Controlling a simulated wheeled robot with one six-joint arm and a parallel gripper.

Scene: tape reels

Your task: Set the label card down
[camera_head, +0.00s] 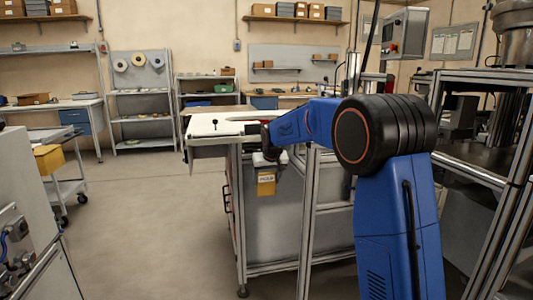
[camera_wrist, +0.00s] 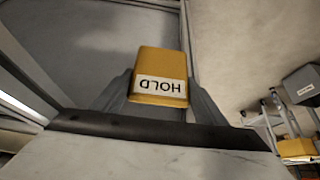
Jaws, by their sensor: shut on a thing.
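The label card is a yellow block with a white strip reading HOLD. In the head view the card (camera_head: 266,184) hangs below my gripper (camera_head: 265,160), in front of the grey side of the workbench and below its top. In the wrist view the card (camera_wrist: 160,66) sits between the two grey fingers of my gripper (camera_wrist: 160,92), which is shut on it. The strip reads upside down there. The card touches nothing else that I can see.
The pale bench top (camera_head: 212,126) carries a small black upright pin (camera_head: 215,122). A metal frame post (camera_head: 312,215) stands right of the card. A cart with a yellow bin (camera_head: 48,158) is at left. Open floor (camera_head: 150,220) lies between.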

